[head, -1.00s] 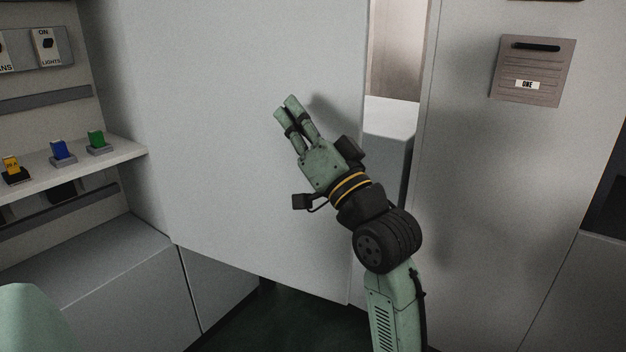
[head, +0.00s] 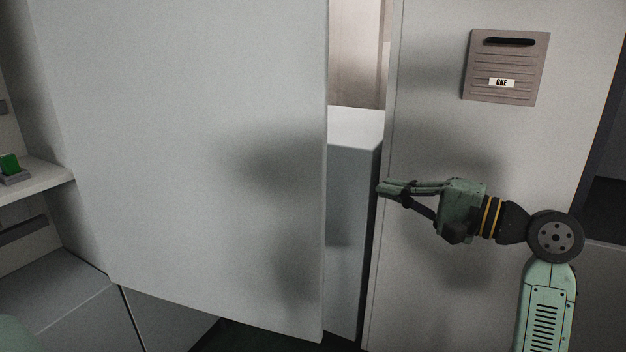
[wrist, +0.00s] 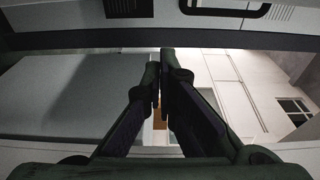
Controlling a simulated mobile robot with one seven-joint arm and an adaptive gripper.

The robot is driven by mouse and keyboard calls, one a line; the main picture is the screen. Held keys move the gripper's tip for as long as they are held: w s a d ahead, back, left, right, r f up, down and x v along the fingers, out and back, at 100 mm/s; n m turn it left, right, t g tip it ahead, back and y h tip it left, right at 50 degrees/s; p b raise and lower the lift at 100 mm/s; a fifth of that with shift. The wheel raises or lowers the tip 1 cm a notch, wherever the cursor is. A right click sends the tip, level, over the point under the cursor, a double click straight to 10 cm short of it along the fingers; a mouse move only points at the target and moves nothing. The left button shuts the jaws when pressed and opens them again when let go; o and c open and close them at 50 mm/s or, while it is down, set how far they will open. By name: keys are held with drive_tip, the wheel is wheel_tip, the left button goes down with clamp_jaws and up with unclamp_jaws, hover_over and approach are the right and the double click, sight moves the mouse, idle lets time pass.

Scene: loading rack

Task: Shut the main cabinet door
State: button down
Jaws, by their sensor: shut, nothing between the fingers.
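The main cabinet door (head: 190,150) is a large plain pale-grey panel filling the left and middle of the head view. It stands ajar, with a gap along its right edge showing a pale interior and a grey block (head: 352,150). My gripper (head: 380,187) is to the right of the door's free edge. Its fingers point left, towards the gap, and look apart from the door. The fingers are together and empty; they also show close together in the wrist view (wrist: 161,65). No handle shows on the door face.
A fixed grey panel (head: 430,130) with a slotted plate labelled "ONE" (head: 506,67) stands to the right of the gap, behind my gripper. A shelf (head: 35,185) with a green item (head: 9,165) is at far left. Dark floor shows below the door.

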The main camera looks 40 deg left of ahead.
drive_tip(key=s+a+p, duration=0.2)
drive_tip(key=s+a, duration=0.2)
drive_tip(key=a, duration=0.5)
drive_tip(key=shift+s, duration=0.2)
drive_tip(key=shift+s+d, duration=0.1)
idle(0.4)
